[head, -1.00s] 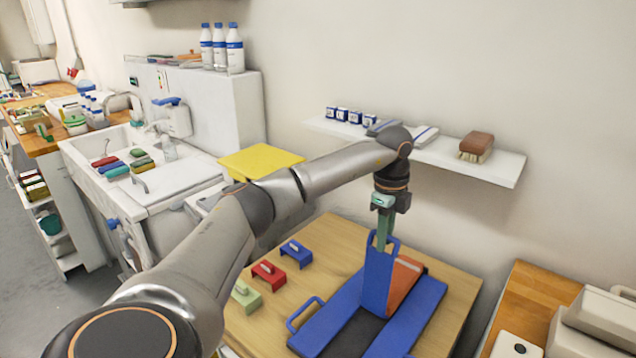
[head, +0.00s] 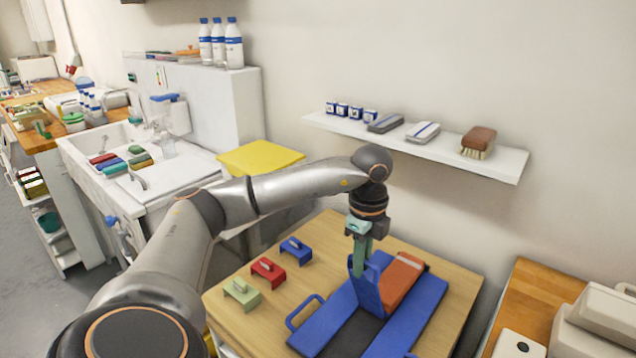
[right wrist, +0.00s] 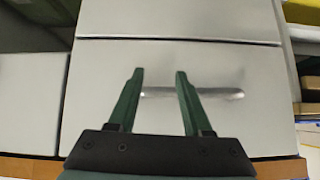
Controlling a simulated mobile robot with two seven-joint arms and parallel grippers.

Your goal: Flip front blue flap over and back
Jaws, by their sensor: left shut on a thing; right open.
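The folding board lies on the wooden table. Its front blue flap (head: 367,290) stands tilted up from the dark grey middle panel (head: 357,332). My left gripper (head: 361,262) is shut on the flap's top edge, where its handle is mostly hidden by the fingers. The left blue side panel (head: 325,322) with a loop handle (head: 305,312) and the right blue side panel (head: 418,310) lie flat. My right gripper (right wrist: 158,105) is open and empty in the right wrist view, before a pale drawer front.
Green (head: 242,293), red (head: 268,270) and blue (head: 296,250) handled blocks stand on the table (head: 322,240) left of the board. A wall shelf (head: 480,165) with brushes and small boxes is behind. A wooden counter (head: 540,285) with pale equipment is at right.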

